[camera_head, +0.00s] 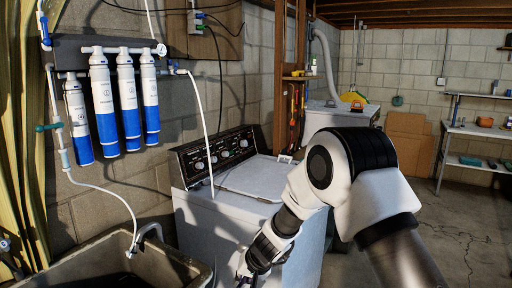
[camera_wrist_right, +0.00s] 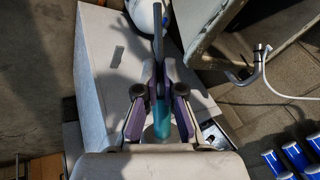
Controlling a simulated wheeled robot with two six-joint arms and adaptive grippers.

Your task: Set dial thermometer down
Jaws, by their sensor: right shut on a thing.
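My right gripper (camera_head: 245,277) is low in the head view, in front of the washer's left side. In the right wrist view its fingers (camera_wrist_right: 158,82) are closed together on a slim thing, taken to be the dial thermometer (camera_wrist_right: 158,22). A narrow dark grey part stands out beyond the fingertips. A teal part (camera_wrist_right: 154,122) shows between the finger bases. No dial face is visible, and the fingers hide the middle. In the head view the thing is too small and cut off to make out. My left gripper is not in view.
A white washer (camera_head: 250,178) with a dark control panel stands beside a grey utility sink (camera_head: 120,262). Blue-and-white filter cartridges (camera_head: 130,100) hang on the wall above the sink. A thin white hose (camera_head: 203,115) runs down near the washer. The floor (camera_head: 455,240) at right is open.

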